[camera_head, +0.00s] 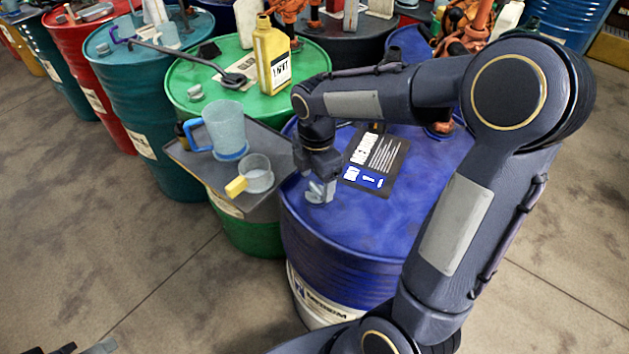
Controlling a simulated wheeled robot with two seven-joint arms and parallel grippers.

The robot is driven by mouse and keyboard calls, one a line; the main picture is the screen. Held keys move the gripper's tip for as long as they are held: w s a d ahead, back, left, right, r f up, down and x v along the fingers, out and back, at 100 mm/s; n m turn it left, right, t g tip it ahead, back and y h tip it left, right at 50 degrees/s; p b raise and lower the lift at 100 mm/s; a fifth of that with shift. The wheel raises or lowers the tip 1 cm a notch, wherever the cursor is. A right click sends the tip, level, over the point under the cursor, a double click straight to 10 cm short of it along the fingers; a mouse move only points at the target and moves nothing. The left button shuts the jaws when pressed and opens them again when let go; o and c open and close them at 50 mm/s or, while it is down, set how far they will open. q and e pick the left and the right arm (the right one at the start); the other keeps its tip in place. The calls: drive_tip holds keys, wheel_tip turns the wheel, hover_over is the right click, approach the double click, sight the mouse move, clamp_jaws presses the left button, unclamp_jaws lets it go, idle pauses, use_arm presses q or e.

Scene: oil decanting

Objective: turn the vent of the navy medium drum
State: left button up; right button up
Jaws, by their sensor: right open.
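The navy drum (340,262) stands upright in the middle, with a blue lid and a white lower band. My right arm reaches over it from the right. My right gripper (318,185) points down at the lid's left front edge and is open. A small grey vent (316,197) shows just under and between the fingers; the fingers partly hide it, and I cannot tell whether they touch it. Dark and grey parts at the bottom left edge seem to be my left gripper (88,348), mostly cut off.
A dark label card (376,160) lies on the navy lid. Left of it, a grey tray (209,172) holds a blue-based jug (225,130) and a yellow-handled cup (257,175). A green drum (187,84) bears a yellow bottle (271,58). Front left floor is clear.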

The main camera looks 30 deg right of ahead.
drive_tip(key=shift+f, duration=0.75)
drive_tip(key=c, duration=1)
